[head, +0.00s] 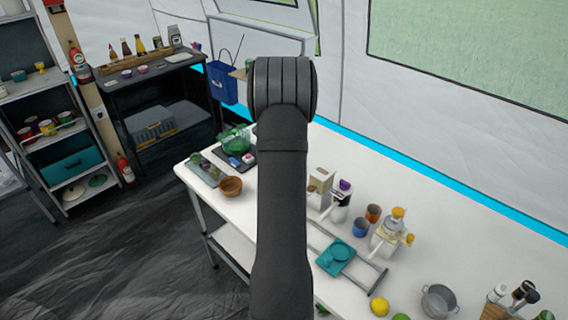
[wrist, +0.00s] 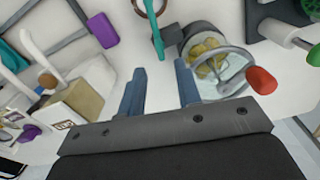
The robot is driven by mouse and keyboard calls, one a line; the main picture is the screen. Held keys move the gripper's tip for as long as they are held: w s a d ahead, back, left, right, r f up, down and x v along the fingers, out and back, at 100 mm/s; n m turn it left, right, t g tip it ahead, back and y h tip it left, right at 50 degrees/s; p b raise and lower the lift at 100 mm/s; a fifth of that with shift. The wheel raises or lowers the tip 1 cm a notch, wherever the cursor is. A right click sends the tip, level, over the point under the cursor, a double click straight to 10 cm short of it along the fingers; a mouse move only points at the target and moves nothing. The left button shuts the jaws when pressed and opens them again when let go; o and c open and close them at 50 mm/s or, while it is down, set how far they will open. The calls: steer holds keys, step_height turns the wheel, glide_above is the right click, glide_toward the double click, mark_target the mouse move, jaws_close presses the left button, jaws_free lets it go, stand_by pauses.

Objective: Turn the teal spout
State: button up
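A narrow teal piece (wrist: 157,36), which looks like the spout, shows at the top middle of the wrist view, beyond my fingertips. My gripper (wrist: 160,80) is open, its two blue-grey fingers apart with nothing between them. The teal piece appears beyond the gap and apart from the fingers. In the head view my arm blocks part of the table, and I cannot pick out the gripper or the spout for certain.
Close to the right finger are a glass container of yellow pieces (wrist: 207,53) and a crank wheel with a red handle (wrist: 262,80). A tan box (wrist: 76,102) lies left. The white table (head: 450,238) holds a teal board (head: 330,268) and a metal pot (head: 438,302).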

step_height(320, 180, up, 12)
stand_by(0.3)
step_height(320, 180, down, 18)
steer(key=shift+r, duration=0.2)
stand_by(0.5)
